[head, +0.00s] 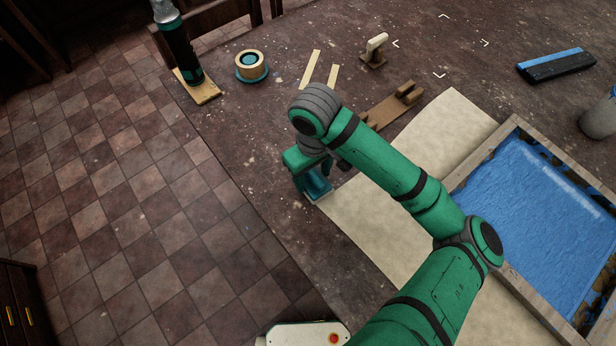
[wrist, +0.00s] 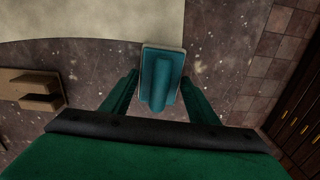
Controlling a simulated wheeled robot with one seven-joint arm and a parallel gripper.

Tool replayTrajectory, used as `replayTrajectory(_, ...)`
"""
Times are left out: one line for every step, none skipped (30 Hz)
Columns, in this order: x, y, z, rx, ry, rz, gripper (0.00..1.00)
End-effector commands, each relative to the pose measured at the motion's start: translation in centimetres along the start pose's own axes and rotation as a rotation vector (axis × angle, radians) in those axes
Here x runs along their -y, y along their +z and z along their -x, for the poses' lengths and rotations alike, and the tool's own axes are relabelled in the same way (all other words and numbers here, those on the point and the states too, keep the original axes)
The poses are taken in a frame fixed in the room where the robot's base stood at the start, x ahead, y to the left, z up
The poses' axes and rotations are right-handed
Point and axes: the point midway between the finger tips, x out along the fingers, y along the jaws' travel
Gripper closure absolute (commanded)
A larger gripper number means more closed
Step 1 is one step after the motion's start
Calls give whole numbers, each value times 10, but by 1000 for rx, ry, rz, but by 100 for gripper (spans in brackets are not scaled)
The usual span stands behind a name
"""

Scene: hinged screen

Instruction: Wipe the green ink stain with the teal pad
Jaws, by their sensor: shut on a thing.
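The teal pad (head: 317,187) has a pale base and a raised grip. It is at the near-left edge of the table, by the corner of the cream sheet (head: 360,225). In the wrist view the pad (wrist: 160,78) is between the fingers of my gripper (wrist: 160,98), which is shut on it. In the head view my gripper (head: 312,168) is partly hidden by my own arm. I cannot tell if the pad touches the table. I see no green ink stain in either view; my arm hides part of the sheet.
A wooden frame (head: 480,165) with a blue screen lies at right. A brown wooden holder (head: 385,112) is just behind my arm. Tiled floor lies left of the table.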

Motion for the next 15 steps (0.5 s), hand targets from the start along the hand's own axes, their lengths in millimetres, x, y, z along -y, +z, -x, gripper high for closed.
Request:
replayTrajectory(-4,0,0,1,1,-2,70)
replayTrajectory(-5,0,0,1,1,-2,70)
replayTrajectory(-7,0,0,1,1,-2,70)
replayTrajectory(-8,0,0,1,1,-2,70)
replayTrajectory(-8,0,0,1,1,-2,70)
replayTrajectory(-9,0,0,1,1,-2,70)
replayTrajectory(-9,0,0,1,1,-1,70)
replayTrajectory(-9,0,0,1,1,-1,70)
replayTrajectory(-9,0,0,1,1,-1,70)
replayTrajectory(-9,0,0,1,1,-1,70)
replayTrajectory(-9,0,0,1,1,-1,70)
replayTrajectory(-9,0,0,1,1,-1,70)
replayTrajectory(-9,0,0,1,1,-1,70)
replayTrajectory(-9,0,1,1,2,-1,70)
replayTrajectory(-9,0,2,1,2,-1,70)
